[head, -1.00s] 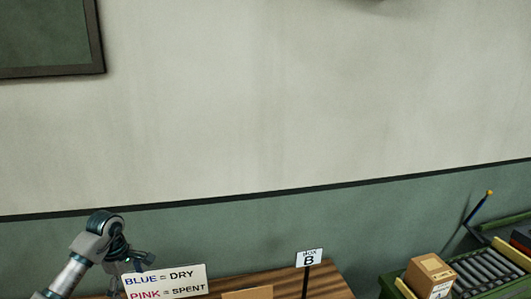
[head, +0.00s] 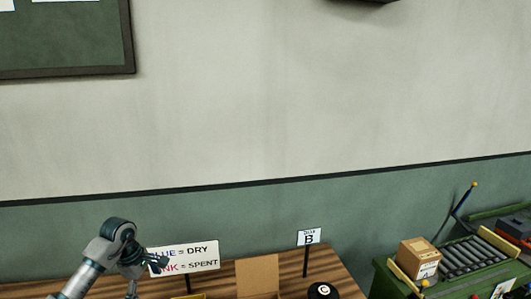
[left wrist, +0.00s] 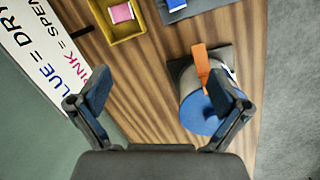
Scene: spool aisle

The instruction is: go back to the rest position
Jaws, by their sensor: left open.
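My left gripper (head: 148,267) is in the lower left of the head view, above the wooden table (head: 225,283) and in front of the sign reading "BLUE = DRY, PINK = SPENT" (head: 190,257). In the left wrist view its two fingers (left wrist: 157,104) are spread wide, with bare wood between them. A grey cylinder with a blue round end (left wrist: 198,118) and an orange strip (left wrist: 201,66) lies below, partly hidden by the right-hand finger. I cannot tell its exact height below the gripper. My right gripper is not in view.
A yellow tray (left wrist: 128,34) holds a pink spool (left wrist: 121,13); a blue item (left wrist: 176,3) lies beside it. The table bears a brown board (head: 257,276), a "B" sign (head: 308,237) and a black round thing (head: 322,290). A carton (head: 418,257) stands by the rollers (head: 466,252) at right.

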